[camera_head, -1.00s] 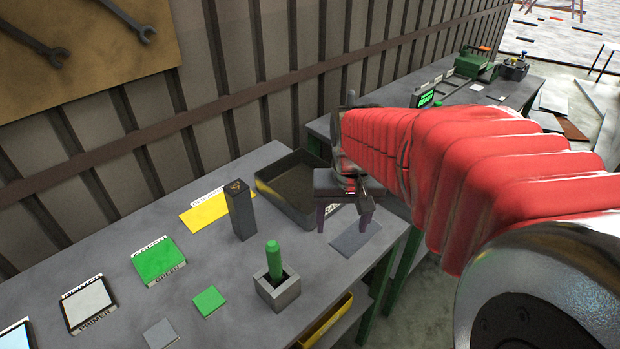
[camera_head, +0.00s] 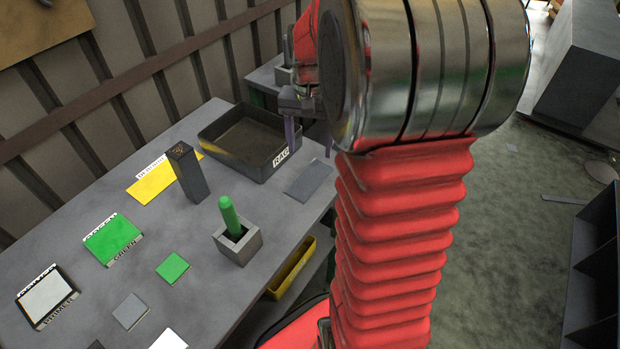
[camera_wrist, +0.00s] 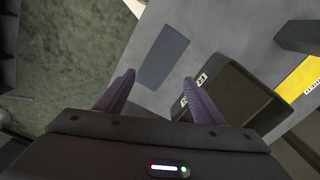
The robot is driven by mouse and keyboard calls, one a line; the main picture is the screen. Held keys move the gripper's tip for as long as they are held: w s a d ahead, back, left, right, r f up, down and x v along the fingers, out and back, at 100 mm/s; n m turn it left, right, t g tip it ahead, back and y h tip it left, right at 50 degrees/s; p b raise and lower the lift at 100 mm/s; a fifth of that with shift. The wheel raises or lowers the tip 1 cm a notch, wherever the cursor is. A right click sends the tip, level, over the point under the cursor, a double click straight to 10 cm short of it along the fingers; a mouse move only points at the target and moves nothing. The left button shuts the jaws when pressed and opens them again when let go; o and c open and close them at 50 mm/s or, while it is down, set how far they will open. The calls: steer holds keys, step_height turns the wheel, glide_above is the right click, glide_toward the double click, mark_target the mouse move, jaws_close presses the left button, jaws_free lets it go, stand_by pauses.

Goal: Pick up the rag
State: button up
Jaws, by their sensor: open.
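A flat blue-grey rectangle that looks like the rag (camera_head: 308,180) lies on the grey table near its right edge, beside a dark tray (camera_head: 237,163) labelled RAG. The tray's inside looks empty in the head view. My gripper (camera_head: 309,150) is partly hidden behind my arm in the head view, with its fingers pointing down beyond the rag. In the wrist view, my gripper (camera_wrist: 159,79) is open, its two purple fingers apart with nothing between them. The rag (camera_wrist: 163,55) shows ahead of the fingertips, a little above the gap, and looks untouched.
A dark upright block (camera_head: 187,175) and a green stick (camera_head: 230,216) in a grey square holder (camera_head: 238,246) stand left of the rag. Yellow (camera_head: 152,182) and green (camera_head: 112,240) plates lie farther left. A yellow bin (camera_head: 290,268) sits below the table edge.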

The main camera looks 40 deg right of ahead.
mark_target(310, 181)
steer(key=shift+f, duration=0.15)
steer(key=shift+f, duration=4.85)
steer(key=shift+s+a+f, duration=0.1)
steer(key=shift+s+f, duration=0.05)
steer(key=shift+s, duration=0.05)
steer(key=c, duration=1.5)
step_height(310, 181, up, 12)
steer(key=shift+w+r, duration=0.15)
steer(key=shift+r, duration=0.05)
jaws_close()
